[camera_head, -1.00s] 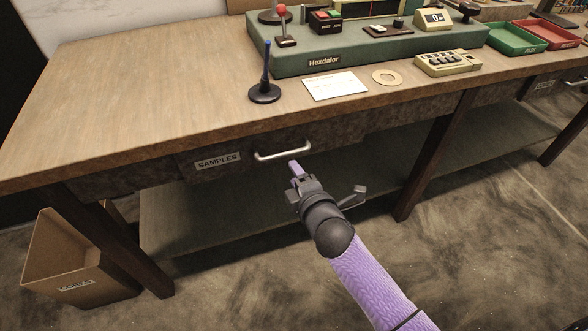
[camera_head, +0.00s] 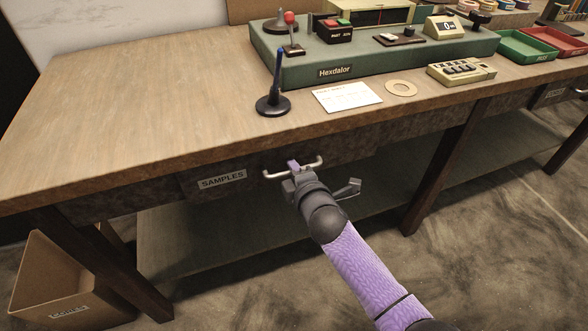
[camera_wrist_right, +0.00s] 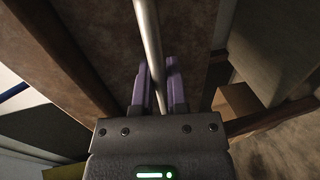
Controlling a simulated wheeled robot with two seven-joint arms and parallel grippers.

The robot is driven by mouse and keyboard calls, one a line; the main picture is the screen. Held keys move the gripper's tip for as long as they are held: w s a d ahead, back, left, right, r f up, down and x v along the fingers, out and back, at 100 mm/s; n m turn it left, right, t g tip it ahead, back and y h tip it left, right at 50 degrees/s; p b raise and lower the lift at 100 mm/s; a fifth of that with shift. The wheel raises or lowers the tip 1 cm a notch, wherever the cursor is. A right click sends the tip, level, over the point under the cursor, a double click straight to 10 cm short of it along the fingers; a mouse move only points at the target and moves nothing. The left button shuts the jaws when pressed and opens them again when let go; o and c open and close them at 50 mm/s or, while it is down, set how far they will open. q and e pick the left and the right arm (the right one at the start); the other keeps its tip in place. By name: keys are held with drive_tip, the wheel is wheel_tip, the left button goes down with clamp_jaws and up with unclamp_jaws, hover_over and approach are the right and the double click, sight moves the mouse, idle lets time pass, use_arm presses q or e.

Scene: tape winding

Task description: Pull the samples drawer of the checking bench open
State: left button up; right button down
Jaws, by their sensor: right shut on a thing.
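The samples drawer (camera_head: 240,180) is set under the front edge of the wooden bench top and carries a SAMPLES label (camera_head: 222,179). Its front looks flush with the bench front. Its pale metal bar handle (camera_head: 313,163) sticks out to the right of the label. My right gripper (camera_head: 293,166) is at the handle, shut on the bar. In the right wrist view the bar (camera_wrist_right: 149,40) runs between the purple fingers (camera_wrist_right: 160,88). The fingers hide part of the handle in the head view. My left gripper is not in view.
A bench leg (camera_head: 440,165) is to the right. A cardboard bin (camera_head: 62,285) stands lower left. Open floor lies in front.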

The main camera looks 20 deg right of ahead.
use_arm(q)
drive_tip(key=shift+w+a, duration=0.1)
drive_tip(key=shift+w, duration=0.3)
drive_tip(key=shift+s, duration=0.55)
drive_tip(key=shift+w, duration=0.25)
